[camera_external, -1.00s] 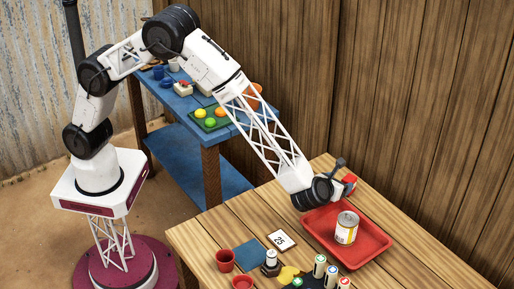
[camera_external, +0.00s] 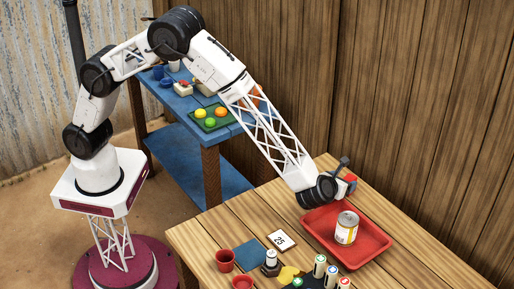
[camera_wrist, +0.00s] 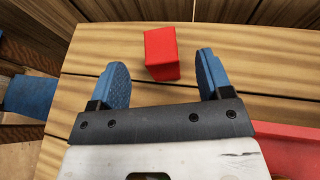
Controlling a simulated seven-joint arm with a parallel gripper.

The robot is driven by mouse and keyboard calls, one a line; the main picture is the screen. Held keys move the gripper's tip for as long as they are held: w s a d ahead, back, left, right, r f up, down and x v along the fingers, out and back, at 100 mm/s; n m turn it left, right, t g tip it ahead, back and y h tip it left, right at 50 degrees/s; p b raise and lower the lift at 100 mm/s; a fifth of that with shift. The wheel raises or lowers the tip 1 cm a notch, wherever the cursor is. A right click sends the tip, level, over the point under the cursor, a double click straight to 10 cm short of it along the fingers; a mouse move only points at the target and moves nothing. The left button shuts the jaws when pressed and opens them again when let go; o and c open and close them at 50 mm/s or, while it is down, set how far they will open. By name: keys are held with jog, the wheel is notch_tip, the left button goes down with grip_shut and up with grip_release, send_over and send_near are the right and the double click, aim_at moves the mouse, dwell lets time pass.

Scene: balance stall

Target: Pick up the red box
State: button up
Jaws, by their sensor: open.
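The red box (camera_wrist: 161,54) is on the wooden table in the wrist view, just beyond the fingertips and roughly between their lines, nearer the right finger. In the external view the red box (camera_external: 351,182) shows only in part behind my wrist, near the table's far edge. My gripper (camera_wrist: 162,78) is open and empty, with a blue finger on each side. In the external view my fingers are mostly hidden by the wrist.
A red tray (camera_external: 372,258) holding a can (camera_external: 347,228) lies close to my wrist; its edge (camera_wrist: 290,146) shows at lower right in the wrist view. A card marked 25 (camera_external: 281,240), a red cup (camera_external: 225,260) and small bottles (camera_external: 319,266) stand nearer. A wooden wall (camera_external: 430,110) rises behind.

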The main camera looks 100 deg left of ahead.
aim_at(348, 179)
jog(key=shift+a, duration=0.1)
jog(key=shift+x, duration=2.55)
jog(key=shift+c, duration=0.3)
jog(key=c, duration=1)
